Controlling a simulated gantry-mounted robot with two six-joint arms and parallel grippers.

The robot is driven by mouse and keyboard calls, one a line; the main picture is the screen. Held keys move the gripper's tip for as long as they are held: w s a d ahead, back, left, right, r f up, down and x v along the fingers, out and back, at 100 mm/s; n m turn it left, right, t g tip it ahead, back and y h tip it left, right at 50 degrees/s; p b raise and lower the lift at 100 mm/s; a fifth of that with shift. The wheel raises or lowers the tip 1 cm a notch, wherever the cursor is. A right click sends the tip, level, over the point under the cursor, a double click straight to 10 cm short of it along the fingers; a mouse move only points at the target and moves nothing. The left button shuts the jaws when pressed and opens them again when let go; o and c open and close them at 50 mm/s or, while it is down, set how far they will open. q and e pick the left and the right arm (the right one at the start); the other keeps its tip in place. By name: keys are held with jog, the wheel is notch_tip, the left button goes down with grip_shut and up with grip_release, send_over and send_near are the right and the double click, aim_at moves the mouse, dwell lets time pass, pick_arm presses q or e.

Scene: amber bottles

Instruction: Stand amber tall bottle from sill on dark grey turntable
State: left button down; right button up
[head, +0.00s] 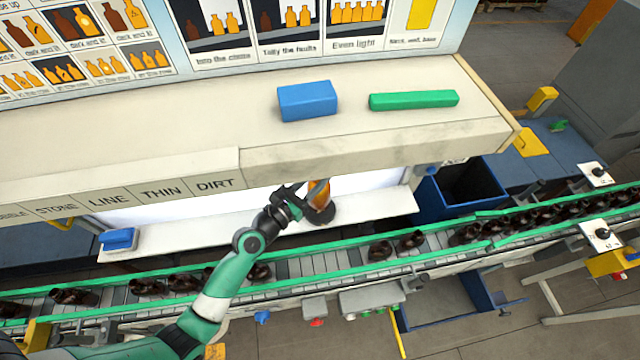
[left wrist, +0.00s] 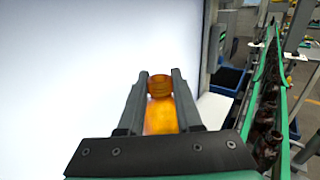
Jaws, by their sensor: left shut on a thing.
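The amber tall bottle (head: 319,196) is upright at the dark grey turntable (head: 322,217) on the white sill (head: 376,206), in front of the lit panel. I cannot tell whether its base touches the turntable. My left gripper (head: 306,189) is shut on the bottle. In the left wrist view the bottle (left wrist: 160,108) stands between the two fingers (left wrist: 158,95), its neck at their tips and its lower part hidden by the gripper's body. My right gripper is in neither view.
A conveyor (head: 340,264) with green rails and several dark bottles runs in front of the sill. A blue sponge-like block (head: 119,239) lies at the sill's left. A shelf (head: 200,140) overhangs the sill, holding a blue block (head: 307,101) and green bar (head: 413,100). A blue bin (head: 440,205) is right.

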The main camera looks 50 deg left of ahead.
pick_arm(q)
jog(key=f+b, duration=0.1)
jog(key=f, duration=0.1)
jog(key=f+b, duration=0.1)
jog(key=shift+w+f+b, duration=0.25)
jog(key=shift+f+b, duration=0.05)
jog(key=shift+f, duration=0.1)
jog(key=c, duration=1)
grip_release()
jog(key=shift+f, duration=0.15)
jog(key=shift+c, duration=0.2)
jog(key=o, duration=0.5)
jog(key=shift+c, duration=0.2)
